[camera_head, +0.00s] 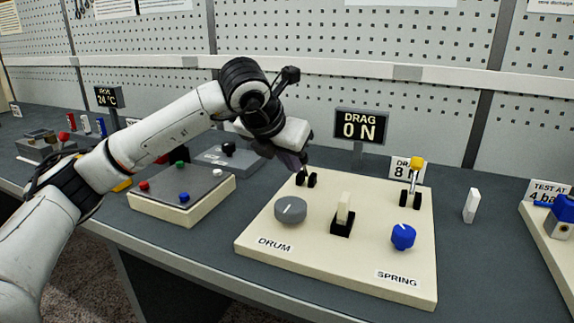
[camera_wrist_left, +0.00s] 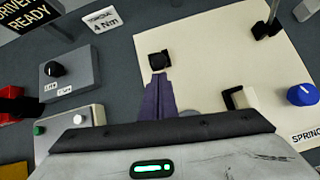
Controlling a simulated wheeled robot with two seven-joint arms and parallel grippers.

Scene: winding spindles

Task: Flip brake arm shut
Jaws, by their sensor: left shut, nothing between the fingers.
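The cream panel (camera_head: 330,260) carries two hinged fittings at its back edge. The right one is an upright lever with a yellow tip (camera_head: 416,163) in a black bracket. The left one is a black bracket (camera_head: 307,180), and it also shows in the left wrist view (camera_wrist_left: 159,60). No label names the brake arm, so I cannot tell which fitting it is. My left gripper (camera_head: 303,164) is shut and empty, its purple fingers just above or at the left bracket; contact is unclear. In the left wrist view its fingertips (camera_wrist_left: 157,78) point at that bracket. My right gripper is in neither view.
The panel also has a grey DRUM knob (camera_head: 291,210), a white rocker (camera_head: 344,210) and a blue SPRING knob (camera_head: 403,236). A button box (camera_head: 182,190) lies left, a white block (camera_head: 471,205) right.

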